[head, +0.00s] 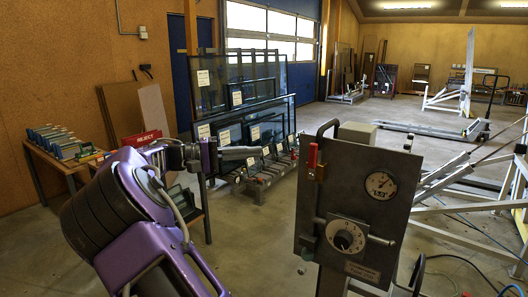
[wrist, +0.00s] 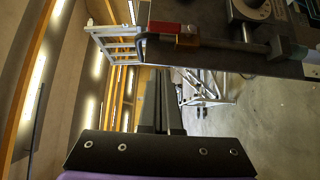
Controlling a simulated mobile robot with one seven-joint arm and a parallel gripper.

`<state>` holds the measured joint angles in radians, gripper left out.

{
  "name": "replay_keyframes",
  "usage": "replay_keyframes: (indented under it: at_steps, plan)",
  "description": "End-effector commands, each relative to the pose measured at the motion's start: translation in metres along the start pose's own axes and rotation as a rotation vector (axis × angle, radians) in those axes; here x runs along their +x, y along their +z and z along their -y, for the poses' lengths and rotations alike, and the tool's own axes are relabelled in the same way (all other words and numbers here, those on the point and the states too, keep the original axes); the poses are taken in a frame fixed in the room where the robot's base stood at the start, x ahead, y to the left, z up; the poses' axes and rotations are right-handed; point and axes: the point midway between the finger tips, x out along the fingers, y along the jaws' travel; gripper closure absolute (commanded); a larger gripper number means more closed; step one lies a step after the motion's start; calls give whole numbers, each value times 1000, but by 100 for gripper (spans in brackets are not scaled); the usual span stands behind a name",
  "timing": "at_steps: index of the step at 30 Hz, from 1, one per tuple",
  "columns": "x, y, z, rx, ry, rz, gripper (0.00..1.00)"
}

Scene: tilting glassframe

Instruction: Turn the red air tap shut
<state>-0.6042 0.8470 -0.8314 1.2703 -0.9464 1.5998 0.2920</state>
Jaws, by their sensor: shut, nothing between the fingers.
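The red air tap (head: 312,157) is at the upper left edge of a dark grey control panel (head: 335,190). In the wrist view the red tap (wrist: 164,28) shows at the top, at the panel's edge. My gripper (head: 258,152) reaches in from the left, level with the tap, with a gap between them. Its fingers are shut and empty; in the wrist view they (wrist: 159,75) point up towards the tap and stop short of it.
Glass frames (head: 270,120) stand on a rack behind my gripper.

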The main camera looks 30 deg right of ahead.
Motion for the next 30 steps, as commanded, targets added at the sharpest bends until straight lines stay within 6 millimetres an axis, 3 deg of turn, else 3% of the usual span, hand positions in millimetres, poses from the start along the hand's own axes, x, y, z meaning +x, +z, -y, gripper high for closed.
replay_keyframes:
  at_steps: [11, 19, 30]
  plan:
    - [82, 1, -1, -2, -1, 4, 100]
    - [102, 24, -1, -2, 0, 0, 100]
    - [107, 29, -1, -1, -1, 0, 100]
